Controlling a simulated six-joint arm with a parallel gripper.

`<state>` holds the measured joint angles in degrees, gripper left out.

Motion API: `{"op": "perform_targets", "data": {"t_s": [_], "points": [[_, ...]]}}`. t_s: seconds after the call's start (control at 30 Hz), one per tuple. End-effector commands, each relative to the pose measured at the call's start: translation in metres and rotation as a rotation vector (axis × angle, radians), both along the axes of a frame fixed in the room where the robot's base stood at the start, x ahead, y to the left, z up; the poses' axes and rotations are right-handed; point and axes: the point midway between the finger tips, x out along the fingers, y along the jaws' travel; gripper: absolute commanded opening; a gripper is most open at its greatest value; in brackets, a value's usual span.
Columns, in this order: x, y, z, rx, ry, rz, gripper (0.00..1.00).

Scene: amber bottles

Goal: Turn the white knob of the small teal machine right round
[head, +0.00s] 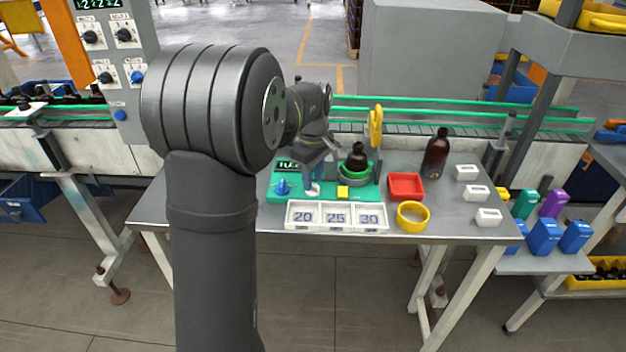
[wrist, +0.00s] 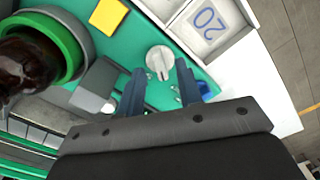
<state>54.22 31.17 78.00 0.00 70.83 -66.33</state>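The small teal machine (head: 365,192) stands on the grey table; its teal top (wrist: 125,55) fills much of the wrist view. Its white knob (wrist: 158,58) is round with a raised grip bar, and shows in the head view (head: 315,188) just below my gripper (head: 318,168). In the wrist view my gripper (wrist: 161,68) is open, its two dark blue fingers on either side of the knob's near part. There are gaps between the fingers and the knob; I cannot tell their height over it.
A blue knob (head: 283,187) is left of the white one. A dark bottle (head: 357,157) stands in the machine's green ring, beside a yellow button (head: 343,192). White number trays (head: 336,228) lie in front. A red tray (head: 406,187) and yellow ring (head: 412,216) are right.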

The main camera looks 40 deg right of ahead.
Motion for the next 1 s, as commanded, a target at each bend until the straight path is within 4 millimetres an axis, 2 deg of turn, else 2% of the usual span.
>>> {"op": "perform_targets", "data": {"t_s": [0.13, 0.43, 0.47, 0.6, 1.0], "points": [[-0.0002, 0.0003, -0.0111, 0.0, 0.0, 0.0, 0.33], [-0.0001, 0.0002, -0.0133, 0.0, 0.0, 0.0, 0.33], [-0.0001, 0.0002, -0.0133, 0.0, 0.0, 0.0, 0.29], [-0.0001, 0.0002, -0.0131, 0.0, 0.0, 0.0, 0.01], [0.0, 0.0002, -0.0128, 0.0, 0.0, -0.038, 0.0]]}}
